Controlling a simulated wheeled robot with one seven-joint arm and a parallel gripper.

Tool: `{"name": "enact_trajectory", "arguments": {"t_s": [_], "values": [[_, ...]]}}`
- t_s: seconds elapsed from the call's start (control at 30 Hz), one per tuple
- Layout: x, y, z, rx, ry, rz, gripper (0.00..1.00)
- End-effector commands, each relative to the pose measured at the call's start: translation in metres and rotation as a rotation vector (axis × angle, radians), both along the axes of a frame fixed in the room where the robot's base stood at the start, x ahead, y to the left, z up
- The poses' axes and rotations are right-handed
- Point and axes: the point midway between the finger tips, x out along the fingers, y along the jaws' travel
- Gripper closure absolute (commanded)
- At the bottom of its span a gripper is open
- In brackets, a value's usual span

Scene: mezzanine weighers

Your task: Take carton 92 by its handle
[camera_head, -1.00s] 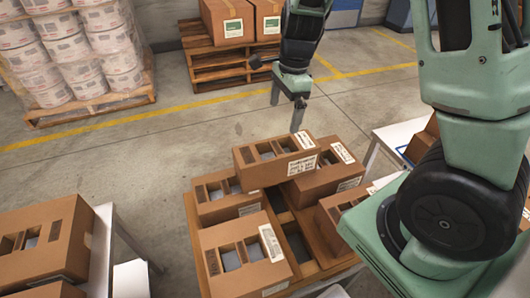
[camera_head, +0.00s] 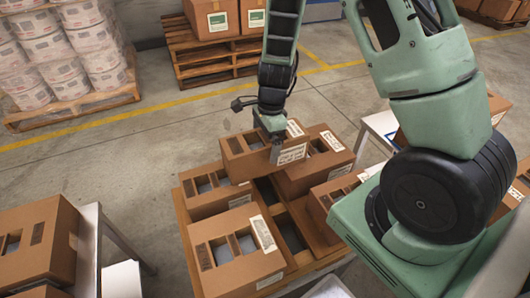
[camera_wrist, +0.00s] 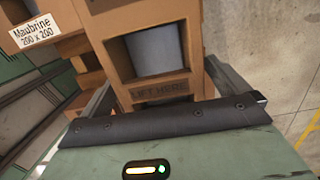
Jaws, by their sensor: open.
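The topmost carton (camera_head: 236,170) is brown, open-windowed and tilted across the cartons under it in the head view. My gripper (camera_head: 275,152) is over its right end. In the wrist view this carton's strip marked "LIFT HERE" (camera_wrist: 159,89) lies between my two open fingers (camera_wrist: 160,84), with a dark slot just below it. A grey container (camera_wrist: 153,50) shows through the carton's window. No number 92 is readable on any carton, so I cannot tell by label which one it is. Whether the fingers touch the carton is unclear.
Several similar cartons sit around it on a wooden pallet (camera_head: 303,250), including one at the front (camera_head: 238,255). Another carton (camera_head: 38,240) stands on a table at left. Wrapped buckets (camera_head: 60,55) and a pallet of boxes (camera_head: 215,60) stand behind. The floor between is clear.

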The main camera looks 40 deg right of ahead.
Motion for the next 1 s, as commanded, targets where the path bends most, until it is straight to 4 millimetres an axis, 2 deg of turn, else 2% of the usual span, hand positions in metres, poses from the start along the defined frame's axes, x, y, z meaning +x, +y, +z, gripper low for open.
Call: {"name": "enact_trajectory", "arguments": {"t_s": [0.1, 0.2, 0.47, 0.57, 0.73, 0.77, 1.0], "values": [[-0.001, 0.002, -0.02, 0.002, 0.004, -0.002, 0.0], [0.0, 0.003, -0.029, 0.001, 0.002, -0.001, 0.0], [0.0, 0.004, -0.031, 0.001, 0.001, 0.0, 0.0], [0.0, 0.004, -0.031, 0.001, 0.001, 0.0, 0.22], [0.0, 0.004, -0.031, 0.001, 0.001, 0.0, 0.7], [0.0, 0.004, -0.03, 0.001, 0.0, 0.0, 0.75], [0.001, 0.004, -0.028, 0.001, -0.001, 0.0, 0.75]]}}
